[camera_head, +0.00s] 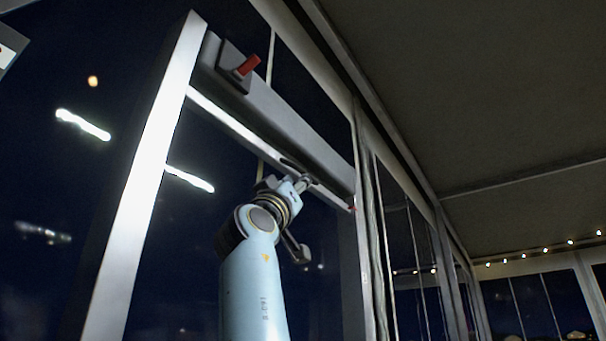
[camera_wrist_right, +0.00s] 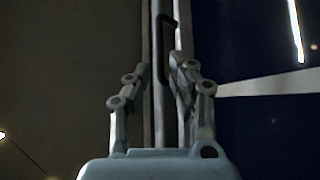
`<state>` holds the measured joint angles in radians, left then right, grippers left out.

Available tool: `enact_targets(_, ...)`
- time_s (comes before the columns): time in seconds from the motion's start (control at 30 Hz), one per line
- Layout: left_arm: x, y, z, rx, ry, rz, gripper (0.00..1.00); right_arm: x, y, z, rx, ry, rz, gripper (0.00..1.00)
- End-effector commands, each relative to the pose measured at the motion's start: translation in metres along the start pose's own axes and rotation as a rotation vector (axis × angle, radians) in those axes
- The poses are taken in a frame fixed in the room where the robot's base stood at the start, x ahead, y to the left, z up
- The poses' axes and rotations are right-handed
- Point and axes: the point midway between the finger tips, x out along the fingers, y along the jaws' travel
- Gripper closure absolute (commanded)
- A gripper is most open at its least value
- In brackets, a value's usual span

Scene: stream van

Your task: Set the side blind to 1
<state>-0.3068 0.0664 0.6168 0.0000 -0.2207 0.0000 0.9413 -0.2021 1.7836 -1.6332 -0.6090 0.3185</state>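A grey bar (camera_head: 270,112), which looks like the side blind's housing or rail, slopes across the dark window. A red lever (camera_head: 247,66) sits on a dark plate at its upper left end. My right gripper (camera_head: 303,182) is at the bar's lower edge, towards its right end. In the right wrist view my right gripper (camera_wrist_right: 158,68) has its fingers apart. A dark handle (camera_wrist_right: 167,38) on the bar lies between and beyond the fingertips. I cannot tell whether they touch it. My left gripper is not in view.
A pale window post (camera_head: 150,170) stands left of my right arm. Another frame post (camera_head: 365,220) stands close on the right. The dark ceiling (camera_head: 480,90) fills the upper right. More windows and small lights (camera_head: 545,251) show at the far right.

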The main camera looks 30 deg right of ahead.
Motion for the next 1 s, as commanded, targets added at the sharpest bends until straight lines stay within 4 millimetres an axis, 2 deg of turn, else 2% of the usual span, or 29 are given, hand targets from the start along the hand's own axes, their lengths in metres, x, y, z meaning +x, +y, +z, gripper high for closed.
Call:
enact_targets(0.03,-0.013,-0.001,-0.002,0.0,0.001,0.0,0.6,0.017,0.002,-0.005,-0.003,0.003,0.003,0.79)
enact_targets(0.2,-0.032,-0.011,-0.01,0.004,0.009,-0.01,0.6,0.049,0.002,-0.004,-0.003,0.001,0.001,0.79)
enact_targets(0.4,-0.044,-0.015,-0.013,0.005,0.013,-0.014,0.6,0.071,0.0,-0.002,-0.002,0.0,-0.001,0.79)
enact_targets(0.77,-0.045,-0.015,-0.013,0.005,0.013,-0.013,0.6,0.075,-0.001,0.0,0.0,0.0,-0.002,0.79)
enact_targets(0.9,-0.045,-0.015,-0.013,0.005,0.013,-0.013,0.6,0.074,-0.001,0.0,-0.001,0.0,-0.002,0.97)
enact_targets(1.0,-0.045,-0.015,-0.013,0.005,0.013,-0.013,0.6,0.074,-0.001,0.0,-0.001,0.0,-0.002,1.0)
